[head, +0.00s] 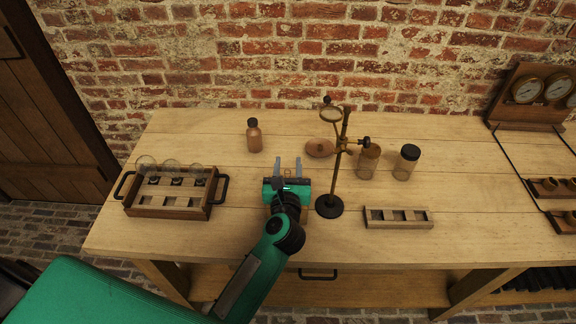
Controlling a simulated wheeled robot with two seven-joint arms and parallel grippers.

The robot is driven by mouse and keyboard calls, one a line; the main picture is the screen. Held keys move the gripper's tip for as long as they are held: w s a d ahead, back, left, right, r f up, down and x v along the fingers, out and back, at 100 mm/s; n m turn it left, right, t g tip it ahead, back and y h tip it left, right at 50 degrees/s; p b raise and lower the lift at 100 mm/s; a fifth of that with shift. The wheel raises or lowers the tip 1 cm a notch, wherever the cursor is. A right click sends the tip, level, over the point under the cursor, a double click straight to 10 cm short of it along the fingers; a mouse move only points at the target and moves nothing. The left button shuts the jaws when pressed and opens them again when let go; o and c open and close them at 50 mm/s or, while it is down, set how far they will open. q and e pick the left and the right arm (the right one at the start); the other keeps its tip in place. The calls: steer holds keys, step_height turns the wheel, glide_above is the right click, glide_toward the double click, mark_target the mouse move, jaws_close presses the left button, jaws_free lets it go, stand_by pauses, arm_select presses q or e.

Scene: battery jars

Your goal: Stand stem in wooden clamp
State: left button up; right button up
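My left gripper (287,165) reaches in over the front middle of the bench. Its two grey fingers point to the back wall and stand apart, with only bench top seen between them. A bit of brown wood shows beside the gripper's wrist, mostly hidden, and I cannot tell whether it is the wooden clamp. A round wooden disc (320,149) with a small knob lies behind and to the right of the fingers, apart from them. I cannot make out a separate stem for certain. My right gripper is not in view.
A dark metal stand (335,182) with a brass ring rises just right of my gripper. Two jars (368,163) (405,163) and a slotted wooden rack (398,218) are right of it. A brown bottle (254,136) stands behind left. A handled tray (170,212) holds glass jars.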

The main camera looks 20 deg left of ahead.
arm_select(q)
steer(key=shift+s+r, duration=0.1)
steer(key=shift+r, duration=0.05)
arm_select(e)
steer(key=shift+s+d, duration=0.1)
